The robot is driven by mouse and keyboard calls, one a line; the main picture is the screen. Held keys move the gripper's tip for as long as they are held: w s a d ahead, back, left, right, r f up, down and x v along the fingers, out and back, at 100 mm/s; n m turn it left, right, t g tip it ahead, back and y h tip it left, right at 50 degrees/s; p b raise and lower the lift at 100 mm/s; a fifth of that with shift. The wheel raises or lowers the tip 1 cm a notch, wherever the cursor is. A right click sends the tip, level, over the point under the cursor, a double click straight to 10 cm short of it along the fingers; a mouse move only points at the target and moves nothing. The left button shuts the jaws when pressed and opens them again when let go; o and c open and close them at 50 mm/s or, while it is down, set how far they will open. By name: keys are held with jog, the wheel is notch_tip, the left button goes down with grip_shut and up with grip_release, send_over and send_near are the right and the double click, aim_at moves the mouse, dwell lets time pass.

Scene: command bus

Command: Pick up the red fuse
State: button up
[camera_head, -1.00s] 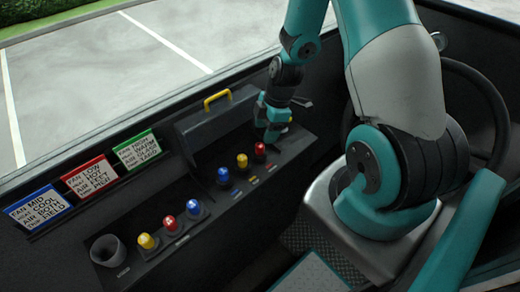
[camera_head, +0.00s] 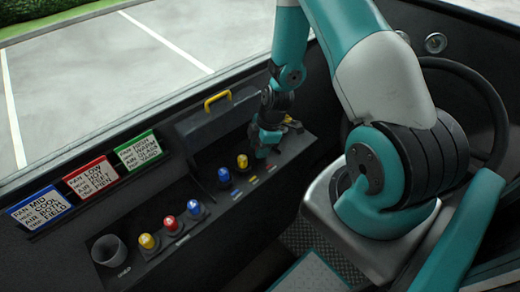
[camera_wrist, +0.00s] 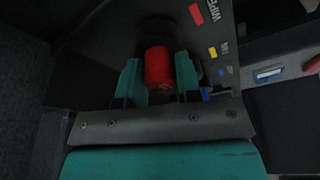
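The red fuse (camera_wrist: 158,67) stands between the two teal fingers of my gripper (camera_wrist: 160,80) in the wrist view. One finger is on each side, very close to it. I cannot tell whether the fingers press on it or a thin gap is left. In the head view my gripper (camera_head: 266,149) is down at the right end of the fuse panel and hides this fuse. Another red fuse (camera_head: 167,223) sits in the lower left row, between a yellow and a blue one.
A yellow fuse (camera_head: 242,162) and a blue fuse (camera_head: 224,175) stand just left of my gripper. A yellow-handled lid (camera_head: 217,122) rises behind them. An empty round cup (camera_head: 109,250) is at the panel's left end. The steering wheel (camera_head: 488,100) is at right.

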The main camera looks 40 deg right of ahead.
jog(key=c, duration=0.4)
jog(key=shift+r, duration=0.1)
